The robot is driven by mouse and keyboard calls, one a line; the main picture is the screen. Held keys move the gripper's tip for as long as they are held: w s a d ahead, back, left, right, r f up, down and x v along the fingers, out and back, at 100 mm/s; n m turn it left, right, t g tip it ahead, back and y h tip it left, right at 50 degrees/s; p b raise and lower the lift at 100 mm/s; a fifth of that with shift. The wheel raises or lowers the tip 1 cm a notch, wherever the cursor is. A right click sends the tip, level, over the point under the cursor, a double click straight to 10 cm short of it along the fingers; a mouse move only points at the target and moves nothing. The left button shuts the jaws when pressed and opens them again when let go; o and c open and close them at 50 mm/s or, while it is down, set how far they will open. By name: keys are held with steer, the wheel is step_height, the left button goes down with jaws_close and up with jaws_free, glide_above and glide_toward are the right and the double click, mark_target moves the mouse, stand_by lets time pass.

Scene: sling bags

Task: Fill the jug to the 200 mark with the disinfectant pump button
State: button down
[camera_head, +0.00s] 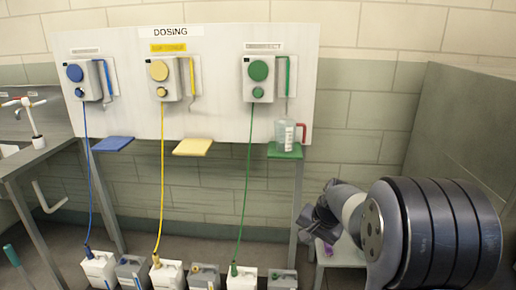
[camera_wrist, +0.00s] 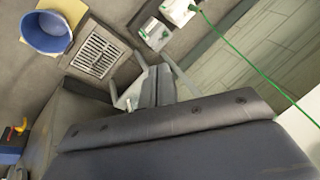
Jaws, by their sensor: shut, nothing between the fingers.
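The clear jug (camera_head: 286,135) with a red handle on its right stands upright on the green shelf (camera_head: 284,152), under the green spout (camera_head: 288,75). Its liquid level is too small to read. The disinfectant pump (camera_head: 246,80) is the grey box with green parts on the white board. It carries a large green round button (camera_head: 258,70) and a smaller green knob (camera_head: 258,92) below. My gripper (camera_head: 312,222) is low at the right, below and right of the jug and apart from it. It is shut and empty, and its fingers also show in the wrist view (camera_wrist: 149,93).
Blue (camera_head: 90,81) and yellow (camera_head: 164,78) pumps share the board, with a blue shelf (camera_head: 113,144) and yellow shelf (camera_head: 193,147) below. Several canisters stand on the floor, joined by hoses. A blue bucket (camera_wrist: 47,38) and a floor drain (camera_wrist: 97,52) show in the wrist view.

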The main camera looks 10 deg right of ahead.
steer(key=s+d+r+m+t+p, duration=0.1)
steer(key=s+d+r+m+p, duration=0.1)
steer(key=r, duration=0.7)
steer(key=s+d+r+m+t+p, duration=0.2)
steer(key=r+p, duration=0.2)
steer(key=r, duration=0.6)
steer(key=s+d+r+m+t+p, duration=0.1)
steer(key=d+r+m+t+p, duration=0.1)
steer(key=r, duration=0.8)
steer(key=shift+s+d+r+m+p, duration=0.3)
steer(key=shift+s+d+p, duration=0.15)
steer(key=shift+p, duration=0.2)
steer(key=shift+w, duration=0.1)
